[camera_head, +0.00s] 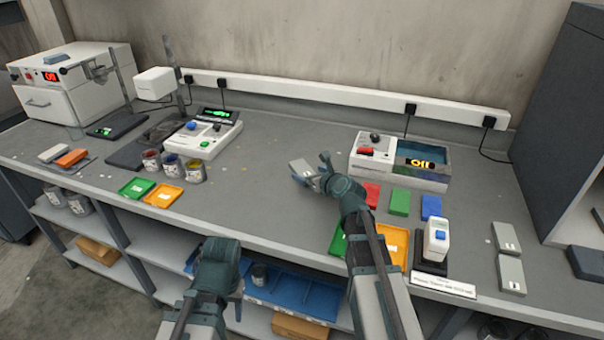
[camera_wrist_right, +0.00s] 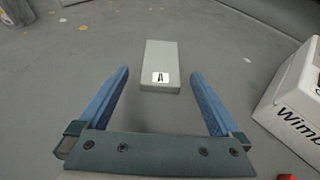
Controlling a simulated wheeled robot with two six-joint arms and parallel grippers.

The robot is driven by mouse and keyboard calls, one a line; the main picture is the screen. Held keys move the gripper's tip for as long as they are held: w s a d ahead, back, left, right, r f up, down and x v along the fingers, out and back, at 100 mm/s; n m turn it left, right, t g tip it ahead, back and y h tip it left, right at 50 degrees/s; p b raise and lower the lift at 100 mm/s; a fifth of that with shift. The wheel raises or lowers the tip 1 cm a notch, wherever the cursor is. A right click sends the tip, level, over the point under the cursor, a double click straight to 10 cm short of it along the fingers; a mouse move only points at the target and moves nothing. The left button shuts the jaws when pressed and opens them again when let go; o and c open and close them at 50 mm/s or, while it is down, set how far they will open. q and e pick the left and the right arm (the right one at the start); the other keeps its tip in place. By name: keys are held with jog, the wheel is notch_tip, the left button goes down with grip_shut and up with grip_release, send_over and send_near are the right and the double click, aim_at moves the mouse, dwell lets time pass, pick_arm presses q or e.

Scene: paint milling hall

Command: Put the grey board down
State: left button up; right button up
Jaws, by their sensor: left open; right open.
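The grey board (camera_head: 299,167) lies flat on the bench near its middle. In the right wrist view it is a pale grey block (camera_wrist_right: 160,62) with a white label marked with a dark letter. My right gripper (camera_head: 312,171) is at its near right side. In the wrist view its two blue fingers (camera_wrist_right: 160,76) are apart, with the board's labelled end at the gap between the tips. Neither finger visibly touches it. My left gripper (camera_head: 217,250) is low in front of the bench edge, away from the board and empty; its fingertips are hard to make out.
A white device with a water bath (camera_head: 400,160) stands right of the right gripper; its corner shows in the wrist view (camera_wrist_right: 292,105). Red, green and blue blocks (camera_head: 400,201) lie before it. Similar grey blocks (camera_head: 511,273) lie far right. Paint tins (camera_head: 173,167) stand left. Bare bench surrounds the board.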

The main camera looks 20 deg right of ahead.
aim_at(302, 168)
jog(key=shift+r+b+x, duration=0.2)
jog(key=shift+b+x, duration=0.6)
jog(key=shift+x, duration=1.8)
jog(key=shift+c, duration=0.3)
